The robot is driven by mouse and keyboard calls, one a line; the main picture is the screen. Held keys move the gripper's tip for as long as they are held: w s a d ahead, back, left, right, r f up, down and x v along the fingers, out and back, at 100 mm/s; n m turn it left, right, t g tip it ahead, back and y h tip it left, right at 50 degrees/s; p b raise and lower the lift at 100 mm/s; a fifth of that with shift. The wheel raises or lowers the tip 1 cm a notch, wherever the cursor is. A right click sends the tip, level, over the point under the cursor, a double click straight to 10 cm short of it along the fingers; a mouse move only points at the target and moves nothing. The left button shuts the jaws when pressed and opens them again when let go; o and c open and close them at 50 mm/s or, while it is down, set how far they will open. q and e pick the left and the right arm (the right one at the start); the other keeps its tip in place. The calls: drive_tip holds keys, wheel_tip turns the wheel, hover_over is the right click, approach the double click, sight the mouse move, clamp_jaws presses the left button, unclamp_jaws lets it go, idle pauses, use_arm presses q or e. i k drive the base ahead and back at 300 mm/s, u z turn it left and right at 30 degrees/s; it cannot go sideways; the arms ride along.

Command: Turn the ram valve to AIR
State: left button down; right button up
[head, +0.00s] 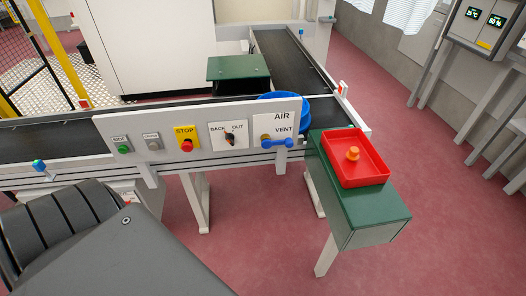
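The ram valve (277,142) is at the right end of a pale control panel (203,113). It has a blue handle lying about level, extending to the right just under the word VENT. The word AIR is printed higher up, above VENT. A small yellowish part shows behind the handle's left end. Neither of my grippers is in view, and nothing touches the valve.
The panel also carries a BACK/OUT selector (230,138), a red STOP button (186,146) and a green button (124,149). Right of it, a red tray (374,177) with an orange piece (352,153) sits on a green stand (370,214). A conveyor (290,58) runs behind.

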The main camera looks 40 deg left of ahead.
sight(267, 144)
drive_tip(key=u, duration=0.95)
drive_tip(key=i, duration=0.6)
drive_tip(key=z, duration=1.25)
